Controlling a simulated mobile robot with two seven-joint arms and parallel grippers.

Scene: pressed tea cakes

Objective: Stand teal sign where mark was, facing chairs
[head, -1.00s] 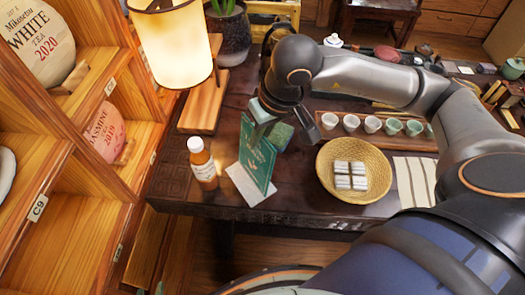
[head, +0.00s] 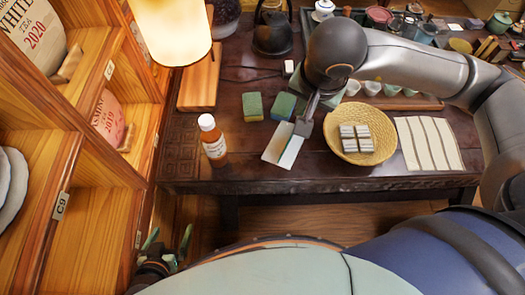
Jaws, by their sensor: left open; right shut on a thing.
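The teal sign (head: 291,152) shows only as a narrow, nearly edge-on strip under my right gripper (head: 303,127), which is shut on it. Its printed face is hidden. A white card (head: 276,143) lies flat on the table at the sign's foot; whether the sign's lower edge touches it or the table, I cannot tell. My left gripper (head: 168,245) is open and empty, low at the left beside the shelf, away from the table. No chairs show in this view.
A wicker basket (head: 375,158) with wrapped pieces and a striped cloth (head: 428,144) are to the right. A lamp (head: 170,30) and wooden shelf flank the left.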

